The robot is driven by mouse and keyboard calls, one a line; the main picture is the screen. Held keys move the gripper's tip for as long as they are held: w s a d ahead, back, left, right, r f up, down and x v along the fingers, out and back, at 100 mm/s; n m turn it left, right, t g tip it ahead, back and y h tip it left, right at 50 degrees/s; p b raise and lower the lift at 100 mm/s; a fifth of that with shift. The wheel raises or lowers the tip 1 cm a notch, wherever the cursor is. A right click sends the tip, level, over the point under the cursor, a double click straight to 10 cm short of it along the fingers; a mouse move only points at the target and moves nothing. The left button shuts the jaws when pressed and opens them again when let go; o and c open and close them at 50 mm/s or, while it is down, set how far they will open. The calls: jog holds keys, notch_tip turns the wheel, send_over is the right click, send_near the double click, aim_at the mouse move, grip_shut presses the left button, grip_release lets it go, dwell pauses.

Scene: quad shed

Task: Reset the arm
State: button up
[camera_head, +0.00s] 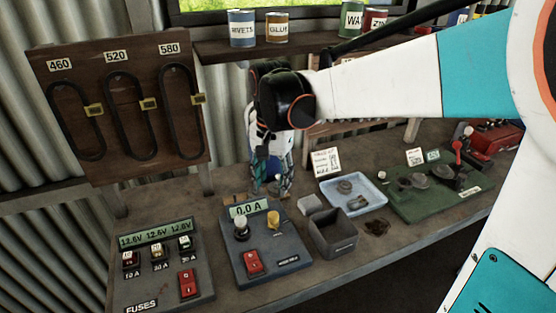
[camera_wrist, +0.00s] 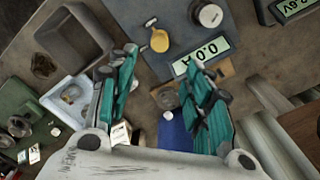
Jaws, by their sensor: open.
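My arm reaches in from the right of the head view, over the workbench (camera_head: 400,237). My gripper (camera_head: 270,190) hangs down above the bench, behind the grey tester box with the 0.0 A display (camera_head: 250,208). In the wrist view my gripper (camera_wrist: 160,70) has its two teal fingers wide apart, with nothing between them. Beyond the fingers lie the 0.0 A display (camera_wrist: 202,56) and a yellow knob (camera_wrist: 160,41). A blue object (camera_wrist: 174,132) lies low between the finger bases. Whether the fingertips touch anything is unclear.
A fuse panel (camera_head: 160,270) stands front left, and a board with belts (camera_head: 125,105) at the back left. A small grey bin (camera_head: 333,236), a blue tray (camera_head: 355,192) and a green mat (camera_head: 440,200) lie right of my gripper. A shelf with cans (camera_head: 242,28) runs above.

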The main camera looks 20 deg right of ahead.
jog(key=shift+s, duration=0.1)
jog(key=s+r+n+t, duration=0.1)
jog(key=s+n+t, duration=0.6)
jog(key=s, duration=0.8)
jog(key=shift+n, duration=1.1)
